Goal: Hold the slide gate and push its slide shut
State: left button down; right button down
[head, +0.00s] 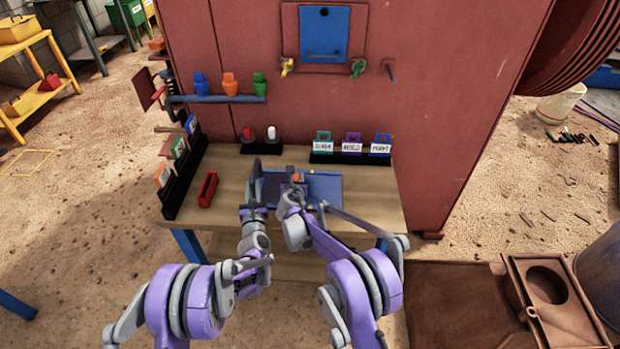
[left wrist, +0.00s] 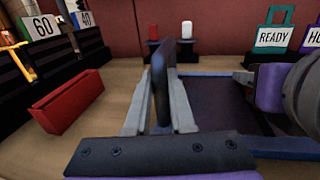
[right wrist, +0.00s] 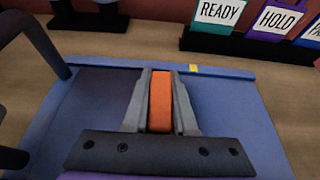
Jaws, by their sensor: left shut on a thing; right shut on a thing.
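The slide gate (head: 330,190), a flat blue frame, lies on the table; its blue rim shows in the right wrist view (right wrist: 120,63). A dark upright handle (left wrist: 164,82) stands at its left end; its bar shows at the left edge of the right wrist view (right wrist: 35,42). My left gripper (head: 254,203) is shut on this handle. My right gripper (head: 296,183) is shut on an orange grip (right wrist: 160,100) above the gate. Left of that grip the gate surface is dark, right of it blue. A yellow mark (right wrist: 193,69) sits on the far rim, just right of the grip.
A red tray (head: 207,190) and a black rack of cards (head: 185,172) stand at left. Red and white knobs (head: 271,133) and several labelled tags (head: 351,145) stand behind the gate. The red machine wall (head: 420,100) closes the back. The table's right end is clear.

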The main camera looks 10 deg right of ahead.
pick_arm(q)
jog(key=shift+d, duration=0.25)
pick_arm(e)
jog(key=shift+a, duration=0.3)
pick_arm(q)
jog(key=shift+a, duration=0.1)
pick_arm(e)
jog(key=c, duration=0.7)
grip_release()
jog(key=shift+d, duration=0.1)
jog(key=shift+s, duration=0.1)
jog(key=shift+s+r, duration=0.2)
jog(key=shift+s, duration=0.05)
jog(key=v, duration=1.1)
jog(key=shift+s, duration=0.1)
pick_arm(q)
jog(key=shift+a, duration=0.1)
jog(key=c, duration=0.7)
grip_release()
